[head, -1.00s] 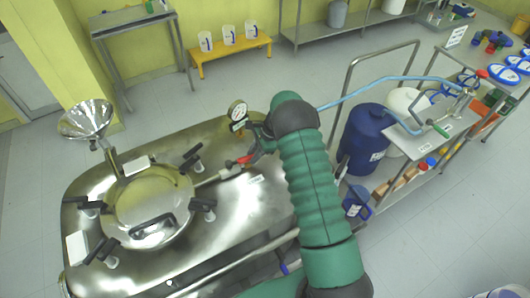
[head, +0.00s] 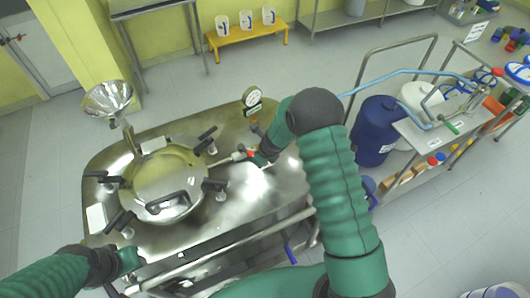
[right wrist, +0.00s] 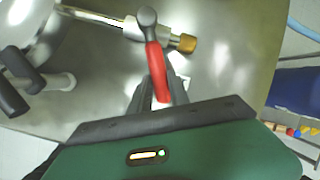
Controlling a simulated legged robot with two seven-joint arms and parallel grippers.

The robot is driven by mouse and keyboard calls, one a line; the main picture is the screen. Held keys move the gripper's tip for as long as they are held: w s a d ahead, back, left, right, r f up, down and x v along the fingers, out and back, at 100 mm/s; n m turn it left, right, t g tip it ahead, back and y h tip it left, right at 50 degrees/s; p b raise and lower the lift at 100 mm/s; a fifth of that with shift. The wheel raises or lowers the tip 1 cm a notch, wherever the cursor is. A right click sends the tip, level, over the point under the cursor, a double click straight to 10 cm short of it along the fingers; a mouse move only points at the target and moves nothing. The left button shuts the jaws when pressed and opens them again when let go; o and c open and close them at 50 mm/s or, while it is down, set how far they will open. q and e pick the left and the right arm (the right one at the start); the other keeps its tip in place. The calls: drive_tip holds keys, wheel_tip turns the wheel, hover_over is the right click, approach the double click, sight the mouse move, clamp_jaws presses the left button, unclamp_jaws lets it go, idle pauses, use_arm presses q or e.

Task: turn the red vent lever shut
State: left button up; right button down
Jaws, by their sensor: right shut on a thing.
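The red vent lever (right wrist: 157,72) hangs from a metal pivot on a short pipe (right wrist: 112,20) with a brass end (right wrist: 188,43). In the right wrist view the lever stands across the pipe. Its free end lies between the dark fingers of my right gripper (right wrist: 158,98), which is shut on it. In the head view the lever (head: 240,155) shows as a small red piece beside my right gripper (head: 257,158), above the steel reactor lid (head: 240,195). My left gripper (head: 130,260) is at the lid's front left edge, away from the lever; its fingers are not clear.
A round hatch (head: 160,180) with several black clamps sits left of the lever. A pressure gauge (head: 251,97) stands behind it and a steel funnel (head: 108,98) at the back left. A cart (head: 425,135) and a blue drum (head: 377,130) stand to the right.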

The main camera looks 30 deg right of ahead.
drive_tip(key=a+m, duration=0.1)
drive_tip(key=a+r+m+h+p, duration=0.1)
drive_tip(key=shift+a+m, duration=0.3)
drive_tip(key=shift+a+f+m+h+p, duration=0.15)
drive_tip(key=shift+a+m+h+p, duration=0.45)
drive_tip(key=shift+a+m+p, duration=0.7)
drive_tip(key=shift+d, duration=0.25)
drive_tip(key=c, duration=1.5)
unclamp_jaws()
drive_tip(key=shift+c, duration=0.2)
drive_tip(key=shift+o, duration=1.1)
drive_tip(key=shift+f, duration=0.1)
drive_tip(key=shift+o, duration=0.4)
drive_tip(key=shift+a+f, duration=0.1)
drive_tip(key=shift+f, duration=0.05)
drive_tip(key=shift+s, duration=0.1)
